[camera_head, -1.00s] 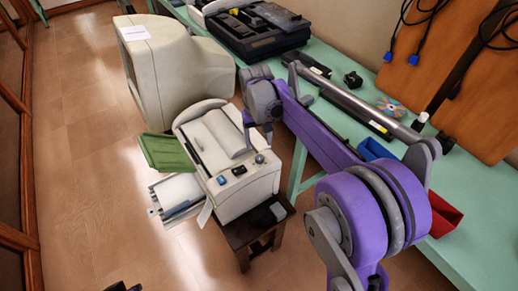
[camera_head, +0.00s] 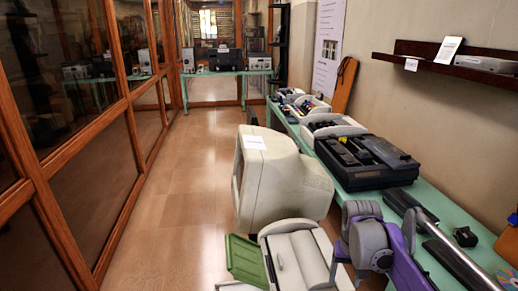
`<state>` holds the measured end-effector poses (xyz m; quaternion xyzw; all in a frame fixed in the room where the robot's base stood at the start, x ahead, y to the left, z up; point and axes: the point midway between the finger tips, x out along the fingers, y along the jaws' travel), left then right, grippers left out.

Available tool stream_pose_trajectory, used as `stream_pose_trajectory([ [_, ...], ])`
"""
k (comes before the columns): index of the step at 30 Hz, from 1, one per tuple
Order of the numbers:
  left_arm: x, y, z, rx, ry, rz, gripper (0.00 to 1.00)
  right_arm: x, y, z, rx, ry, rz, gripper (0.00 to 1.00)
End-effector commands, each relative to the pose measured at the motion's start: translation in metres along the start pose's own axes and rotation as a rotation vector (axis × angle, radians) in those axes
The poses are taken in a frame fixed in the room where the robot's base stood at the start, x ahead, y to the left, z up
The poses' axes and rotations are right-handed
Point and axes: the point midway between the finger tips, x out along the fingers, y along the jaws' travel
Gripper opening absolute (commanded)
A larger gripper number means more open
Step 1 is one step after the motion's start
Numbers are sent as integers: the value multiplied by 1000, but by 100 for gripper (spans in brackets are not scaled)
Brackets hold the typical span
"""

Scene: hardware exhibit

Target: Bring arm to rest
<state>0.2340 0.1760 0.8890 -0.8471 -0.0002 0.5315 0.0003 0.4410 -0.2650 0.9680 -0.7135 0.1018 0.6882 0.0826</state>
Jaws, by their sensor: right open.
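My right arm (camera_head: 403,268), purple and grey, comes in at the lower right. Its grey wrist joint (camera_head: 370,243) is in front of the green table's edge. My right gripper (camera_head: 346,270) shows small and partly cut by the lower edge, pointing down beside the right side of the cream printer-like machine (camera_head: 302,258). It is open, and I see nothing between its fingers. Whether it touches the machine I cannot tell. My left gripper is not in view.
A big cream monitor (camera_head: 275,180) stands behind the machine, which has a green flap (camera_head: 245,258). The green table (camera_head: 440,205) on the right bears a black device (camera_head: 365,160) and a metal tube (camera_head: 460,262). Glass-panelled walls (camera_head: 95,190) line the left. The tiled floor (camera_head: 180,190) between is clear.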

Motion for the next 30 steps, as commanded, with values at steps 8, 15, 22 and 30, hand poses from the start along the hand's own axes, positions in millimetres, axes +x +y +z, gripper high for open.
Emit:
stream_pose_trajectory([
  [8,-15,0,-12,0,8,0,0,-13,-24,96,-113,182,-35,67],
  [15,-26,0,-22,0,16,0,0,8,-32,175,-203,341,-69,67],
  [22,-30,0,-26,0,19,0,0,29,-35,210,-245,422,-87,67],
  [30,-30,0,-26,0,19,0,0,32,-35,214,-251,432,-89,67],
])
